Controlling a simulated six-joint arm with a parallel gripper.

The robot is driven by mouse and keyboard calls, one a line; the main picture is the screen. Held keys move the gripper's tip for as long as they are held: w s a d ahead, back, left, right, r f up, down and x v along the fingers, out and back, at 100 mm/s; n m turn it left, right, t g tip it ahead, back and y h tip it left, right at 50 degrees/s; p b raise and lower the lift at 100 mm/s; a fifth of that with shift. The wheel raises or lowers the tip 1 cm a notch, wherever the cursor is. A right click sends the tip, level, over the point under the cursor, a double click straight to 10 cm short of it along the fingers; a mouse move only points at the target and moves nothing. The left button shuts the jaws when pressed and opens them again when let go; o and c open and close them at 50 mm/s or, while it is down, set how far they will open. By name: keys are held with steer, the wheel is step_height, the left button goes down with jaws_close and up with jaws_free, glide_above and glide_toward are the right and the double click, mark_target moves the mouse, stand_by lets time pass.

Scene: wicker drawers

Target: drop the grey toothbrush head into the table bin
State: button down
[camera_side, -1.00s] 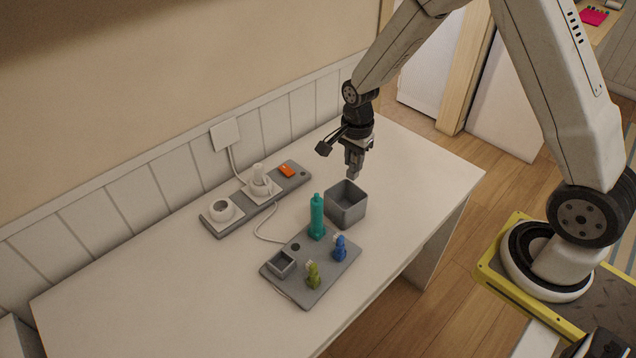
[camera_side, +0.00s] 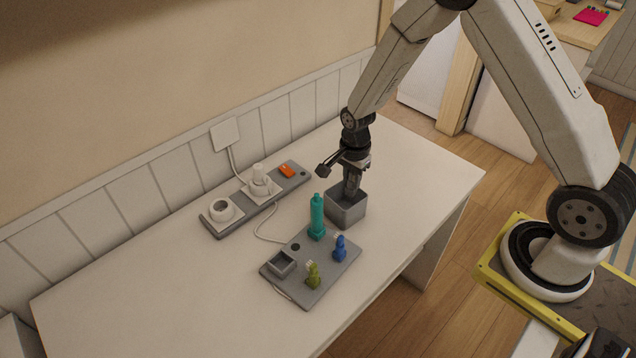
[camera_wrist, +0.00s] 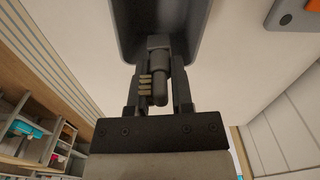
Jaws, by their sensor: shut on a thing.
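The table bin (camera_side: 346,213) is a small grey open-topped box on the white table in the side view. Its grey wall (camera_wrist: 120,32) also shows in the wrist view. My gripper (camera_side: 352,192) points down at the bin's mouth, its tips at or just inside the rim. In the wrist view, my gripper (camera_wrist: 160,78) is shut on the grey toothbrush head (camera_wrist: 158,62), with its pale bristles facing left. In the side view the head is hidden by the gripper and bin.
A teal toothbrush handle (camera_side: 317,217) stands close left of the bin on a grey stand (camera_side: 322,278). Blue (camera_side: 340,247) and green (camera_side: 313,275) heads stand there too. A grey power strip (camera_side: 237,213) with an orange switch (camera_side: 287,171) lies behind. The table's left part is clear.

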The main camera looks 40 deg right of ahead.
steer(key=shift+c, duration=2.1)
jaws_free()
steer(key=shift+r, duration=0.1)
steer(key=shift+r, duration=3.8)
steer(key=shift+r, duration=0.1)
steer(key=shift+s+a+r+n, duration=0.2)
steer(key=shift+s+r+n, duration=0.15)
steer(key=shift+n, duration=0.25)
steer(key=s+a+r+n+t, duration=0.1)
steer(key=s+r+n, duration=0.2)
steer(key=s+n, duration=0.3)
steer(key=s+a+r+n+t, duration=0.1)
steer(key=s+a+r+n, duration=0.1)
steer(key=s+n, duration=0.4)
steer(key=r+n, duration=0.1)
steer(key=n, duration=0.2)
steer(key=shift+s+a+r+n+t, duration=0.2)
steer(key=shift+s+a+n+t, duration=0.1)
steer(key=shift+s+n, duration=0.1)
